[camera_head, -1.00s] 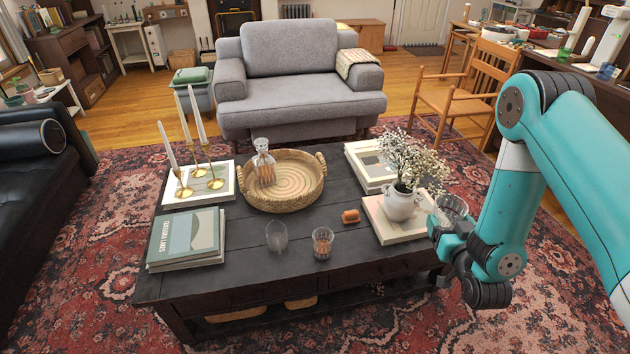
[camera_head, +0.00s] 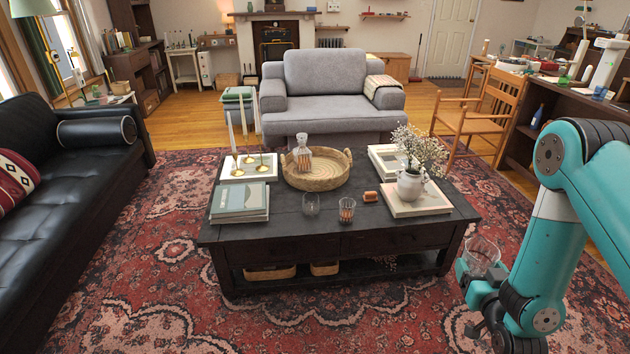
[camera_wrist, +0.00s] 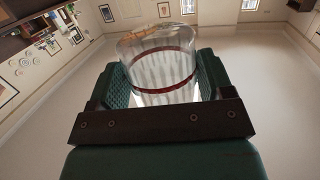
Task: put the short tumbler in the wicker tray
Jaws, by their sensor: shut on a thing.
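My gripper (camera_head: 480,270) is shut on a short, wide clear glass tumbler (camera_head: 483,250), held in the air to the right of the coffee table. In the wrist view the tumbler (camera_wrist: 160,62) sits between the green finger pads, with dark red bands showing on or through its glass. The round wicker tray (camera_head: 318,186) with two handles is on the dark coffee table, well left of and beyond my gripper. A glass decanter (camera_head: 302,155) stands in the tray's left part; bare tray floor shows to its right.
On the coffee table (camera_head: 285,222) are two other glasses (camera_head: 311,204) (camera_head: 347,210), a small brown object (camera_head: 370,197), books (camera_head: 240,200), candlesticks (camera_head: 250,165) and a white flower vase (camera_head: 411,186) on books. Open rug lies before the table. A wooden chair (camera_head: 480,115) stands behind right.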

